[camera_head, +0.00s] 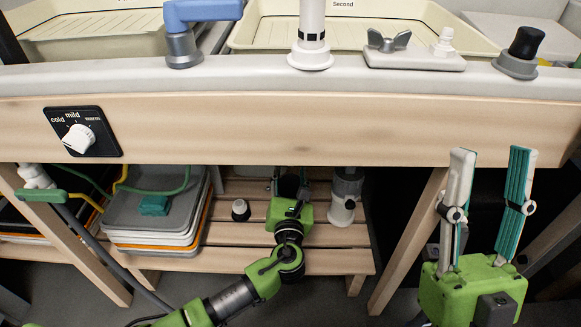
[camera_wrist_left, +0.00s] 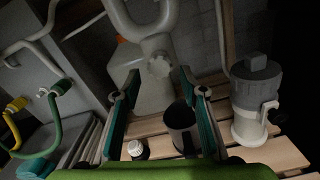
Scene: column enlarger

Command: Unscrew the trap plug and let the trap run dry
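In the left wrist view, a pale U-shaped pipe bend, which looks like the trap (camera_wrist_left: 152,43), hangs above and beyond my left gripper. A light lobed knob, apparently the trap plug (camera_wrist_left: 160,66), sits at its underside. My left gripper (camera_wrist_left: 163,92) is open, its teal-padded fingers spread on either side below the plug; neither visibly touches it. A dark cup (camera_wrist_left: 181,140) stands near the right finger; I cannot tell whether they touch. In the head view the left gripper (camera_head: 290,190) is under the bench, and the bench front hides the trap. My right gripper (camera_head: 490,155) is open and empty at the right.
A small white ribbed piece (camera_wrist_left: 137,149) stands on the slatted shelf (camera_head: 235,262). A white and grey canister (camera_wrist_left: 250,105) stands at the right. Stacked trays (camera_head: 155,215) with a green hose lie left. The wooden bench front (camera_head: 300,130) overhangs the shelf.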

